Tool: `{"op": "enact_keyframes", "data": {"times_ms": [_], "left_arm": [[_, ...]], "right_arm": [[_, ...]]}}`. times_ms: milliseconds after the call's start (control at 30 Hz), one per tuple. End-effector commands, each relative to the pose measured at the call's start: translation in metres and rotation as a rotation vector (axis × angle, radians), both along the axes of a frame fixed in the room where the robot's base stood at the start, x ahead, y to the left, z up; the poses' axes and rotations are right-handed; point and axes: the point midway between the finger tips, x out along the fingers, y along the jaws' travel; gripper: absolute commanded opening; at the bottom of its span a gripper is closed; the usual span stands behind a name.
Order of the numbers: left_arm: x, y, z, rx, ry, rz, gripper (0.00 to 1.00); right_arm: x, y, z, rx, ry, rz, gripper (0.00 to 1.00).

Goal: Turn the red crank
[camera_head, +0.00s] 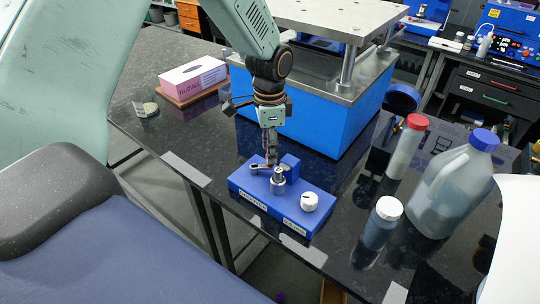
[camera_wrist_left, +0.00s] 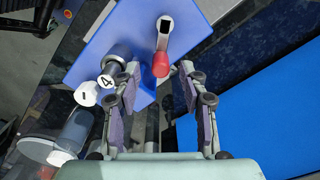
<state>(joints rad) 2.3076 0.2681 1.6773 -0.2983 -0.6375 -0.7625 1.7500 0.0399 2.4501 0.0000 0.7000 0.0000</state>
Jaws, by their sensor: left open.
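The red crank (camera_wrist_left: 160,64) shows in the left wrist view as a red handle on a pale lever arm, on a blue block (camera_wrist_left: 115,35). In the head view this blue block (camera_head: 262,201) lies on the dark table; I cannot make out the red handle there. My left gripper (camera_wrist_left: 158,88) is open and empty. The red handle's end appears between the lines of its two fingers, just beyond the tips. In the head view the left gripper (camera_head: 271,153) points down over the block's back part, close to the metal fittings. My right gripper is not in view.
A white knob (camera_head: 309,201) sits on the block's right end. A small bottle (camera_head: 380,228), a red-capped bottle (camera_head: 405,150) and a large jug (camera_head: 452,190) stand to the right. A blue-sided press (camera_head: 300,105) is behind. A glove box (camera_head: 193,78) lies back left.

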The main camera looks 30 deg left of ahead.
Motion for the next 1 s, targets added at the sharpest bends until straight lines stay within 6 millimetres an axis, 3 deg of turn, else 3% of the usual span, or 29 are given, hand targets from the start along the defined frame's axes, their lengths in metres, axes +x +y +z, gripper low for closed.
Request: {"op": "enact_keyframes", "data": {"times_ms": [233,600,1000], "left_arm": [[0.0,0.0,-0.029,0.0,0.001,0.001,0.43],[0.001,0.0,-0.034,0.0,0.0,0.002,0.42],[0.001,0.0,-0.034,0.001,0.001,0.002,0.08]], "right_arm": [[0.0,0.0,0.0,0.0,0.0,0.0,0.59],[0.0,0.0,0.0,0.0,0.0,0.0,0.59],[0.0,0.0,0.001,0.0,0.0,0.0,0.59]]}}
